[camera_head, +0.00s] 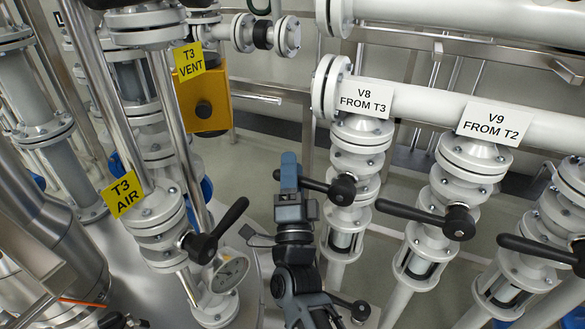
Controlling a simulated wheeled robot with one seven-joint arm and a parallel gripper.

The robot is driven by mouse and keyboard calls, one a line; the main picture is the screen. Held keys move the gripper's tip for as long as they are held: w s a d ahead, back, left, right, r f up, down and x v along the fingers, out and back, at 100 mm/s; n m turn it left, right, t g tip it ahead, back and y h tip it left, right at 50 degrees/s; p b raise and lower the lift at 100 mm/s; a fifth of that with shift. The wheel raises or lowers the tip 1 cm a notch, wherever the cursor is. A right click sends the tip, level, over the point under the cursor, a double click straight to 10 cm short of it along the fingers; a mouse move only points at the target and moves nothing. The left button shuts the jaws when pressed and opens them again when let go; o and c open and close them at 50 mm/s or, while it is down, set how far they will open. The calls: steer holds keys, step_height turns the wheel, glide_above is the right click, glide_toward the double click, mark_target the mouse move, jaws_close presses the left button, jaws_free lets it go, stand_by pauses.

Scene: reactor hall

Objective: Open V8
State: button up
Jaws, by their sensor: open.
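The V8 valve sits on a white vertical pipe under the white label "V8 FROM T3" (361,97). Its black lever (318,185) runs left and slightly up from a round hub (343,190), across the pipe's direction. My gripper (289,172) is open and reaches up from below at the outer end of this lever. The lever's tip shows just left of the gripper and its inner part shows on the right. The gripper hides the stretch between. I cannot tell whether the fingers touch the lever.
The V9 valve, with label (488,124) and black lever (412,212), stands right of V8, its lever pointing left too. Another lever (535,248) is farther right. At left are the T3 AIR lever (228,218), a gauge (230,272) and the yellow T3 VENT box (203,105).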

steer(key=shift+w+r, duration=0.15)
steer(key=shift+w, duration=0.15)
steer(key=shift+c, duration=0.4)
jaws_close()
